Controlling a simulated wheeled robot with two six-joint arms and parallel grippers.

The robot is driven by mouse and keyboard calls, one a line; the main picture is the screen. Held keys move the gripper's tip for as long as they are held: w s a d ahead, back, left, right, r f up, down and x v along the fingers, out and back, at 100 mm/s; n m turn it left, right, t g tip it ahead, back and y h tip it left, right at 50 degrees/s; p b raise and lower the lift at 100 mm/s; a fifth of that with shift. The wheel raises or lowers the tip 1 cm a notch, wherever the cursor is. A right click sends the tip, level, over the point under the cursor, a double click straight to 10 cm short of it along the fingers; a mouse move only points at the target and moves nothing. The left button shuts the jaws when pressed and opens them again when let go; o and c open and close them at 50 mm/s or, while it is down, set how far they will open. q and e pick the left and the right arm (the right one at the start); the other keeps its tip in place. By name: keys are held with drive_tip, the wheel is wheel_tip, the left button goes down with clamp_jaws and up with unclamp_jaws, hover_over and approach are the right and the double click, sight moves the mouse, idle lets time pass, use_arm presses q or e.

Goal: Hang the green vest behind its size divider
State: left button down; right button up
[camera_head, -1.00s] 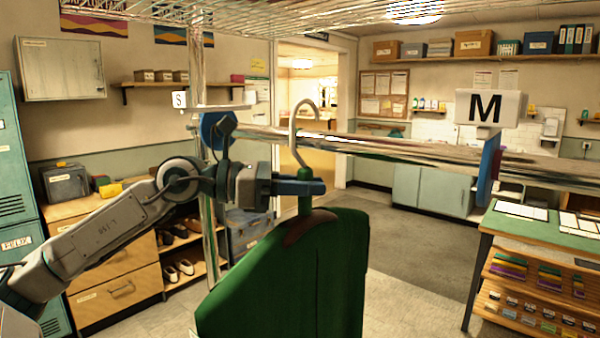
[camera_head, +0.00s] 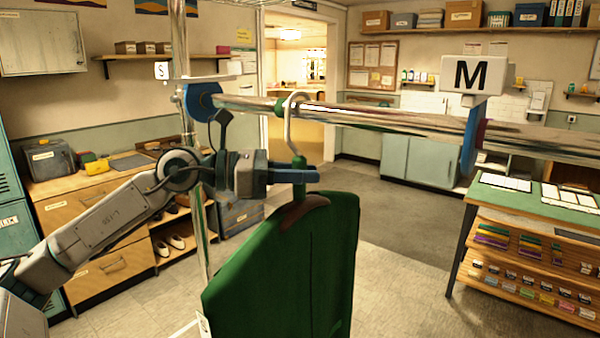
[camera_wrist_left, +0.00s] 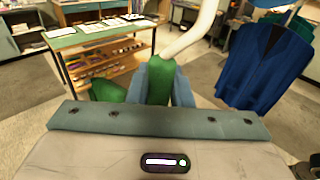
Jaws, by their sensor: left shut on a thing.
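The green vest (camera_head: 285,265) hangs on a hanger with a pale hook (camera_head: 289,125) and a green neck (camera_head: 299,162). My left gripper (camera_head: 305,176) is shut on that neck, which also shows between its fingers in the left wrist view (camera_wrist_left: 159,80). The hook's top is just above the chrome rail (camera_head: 390,120) and overlaps it; I cannot tell whether it rests on it. The hook lies between a blue disc divider (camera_head: 203,102) near the S sign (camera_head: 162,71) and another blue disc (camera_head: 470,140) under the M sign (camera_head: 474,75). My right gripper is out of view.
A blue vest (camera_wrist_left: 265,65) hangs at the right of the left wrist view, with a green garment (camera_wrist_left: 292,22) behind it. A green-topped table (camera_head: 530,205) with shelves stands at right. The rail between hook and M divider is clear.

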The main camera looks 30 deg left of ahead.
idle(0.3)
use_arm(q)
drive_tip(key=c, duration=0.6)
unclamp_jaws()
